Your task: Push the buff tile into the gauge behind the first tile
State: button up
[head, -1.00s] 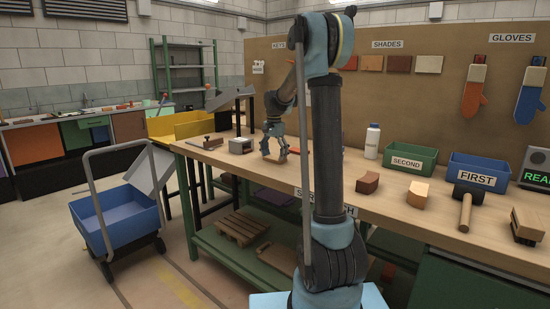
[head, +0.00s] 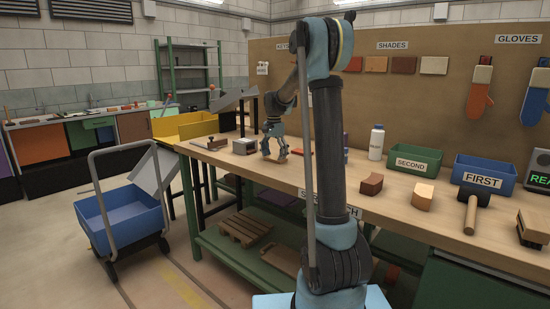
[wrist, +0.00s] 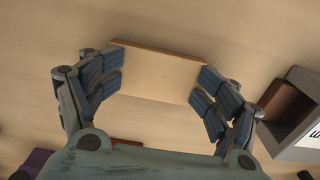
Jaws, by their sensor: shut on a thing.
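My gripper (wrist: 160,82) is shut on the buff tile (wrist: 157,68), a flat pale slab held between its two finger pads over the bench. In the head view my gripper (head: 275,147) is low over the bench, just right of the gauge (head: 245,146), a small grey block-like box. The gauge is partly cut off.
A brown tool (head: 211,142) lies left of the gauge. A red piece (wrist: 127,143) and a purple thing (wrist: 32,161) show at the wrist view's lower edge. A white bottle (head: 376,142), green SECOND bin (head: 415,171) and blue FIRST bin (head: 484,184) stand further right.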

aim_at(256, 155)
jog(key=shift+w+a+f, duration=0.1)
jog(key=shift+w+a, duration=0.15)
jog(key=shift+c, duration=0.4)
jog(key=shift+w+a, duration=0.15)
jog(key=shift+w, duration=0.05)
jog(key=shift+c, duration=1.2)
jog(key=shift+w+a, duration=0.25)
jog(key=shift+a, duration=0.05)
grip_shut()
jog(key=shift+w+a, duration=0.1)
jog(key=shift+w, duration=0.1)
jog(key=shift+w+a, duration=3.25)
jog(key=shift+a, duration=0.05)
jog(key=shift+w+a, duration=0.25)
jog(key=shift+w, duration=0.05)
